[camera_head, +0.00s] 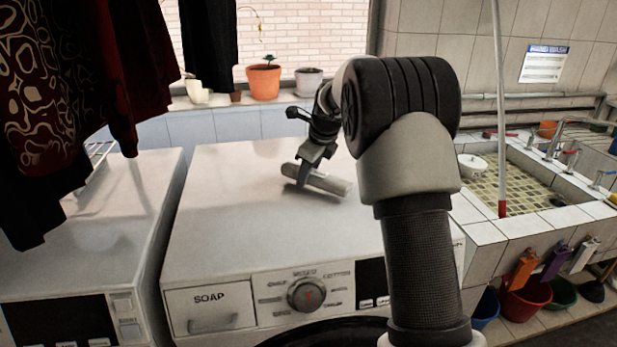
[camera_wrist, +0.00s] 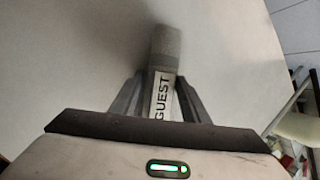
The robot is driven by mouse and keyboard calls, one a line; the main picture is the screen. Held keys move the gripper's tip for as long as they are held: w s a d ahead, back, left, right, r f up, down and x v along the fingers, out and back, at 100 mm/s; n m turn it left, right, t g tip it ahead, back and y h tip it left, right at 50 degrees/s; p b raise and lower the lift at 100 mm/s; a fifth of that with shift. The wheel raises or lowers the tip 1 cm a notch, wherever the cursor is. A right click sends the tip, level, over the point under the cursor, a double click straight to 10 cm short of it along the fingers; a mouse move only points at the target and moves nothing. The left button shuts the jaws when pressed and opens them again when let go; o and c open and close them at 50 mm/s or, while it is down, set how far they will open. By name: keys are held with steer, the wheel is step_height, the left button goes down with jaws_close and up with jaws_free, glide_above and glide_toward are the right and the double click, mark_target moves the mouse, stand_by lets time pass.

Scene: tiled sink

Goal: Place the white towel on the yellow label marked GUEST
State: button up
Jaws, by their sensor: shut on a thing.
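A pale grey-white rolled towel (camera_head: 330,183) is at the top of the washing machine (camera_head: 230,190), low over or touching its surface; I cannot tell which. My gripper (camera_head: 305,177) is shut on the towel's left part. In the wrist view the towel (camera_wrist: 166,46) sticks out beyond my gripper (camera_wrist: 160,88). A whitish band reading GUEST (camera_wrist: 161,98) shows between the fingers and seems to be on the towel. No yellow label is visible in either view. My arm hides part of the machine's right side.
Dark clothes (camera_head: 70,90) hang at the left over a second white machine (camera_head: 90,230). Plant pots, including an orange one (camera_head: 263,82), stand on the window sill behind. A tiled sink (camera_head: 525,195) is at the right, with a red-and-white pole (camera_head: 501,150) before it. The machine top's left is clear.

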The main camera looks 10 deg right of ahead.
steer(key=shift+f, duration=0.5)
steer(key=o, duration=1.1)
steer(key=shift+f, duration=0.15)
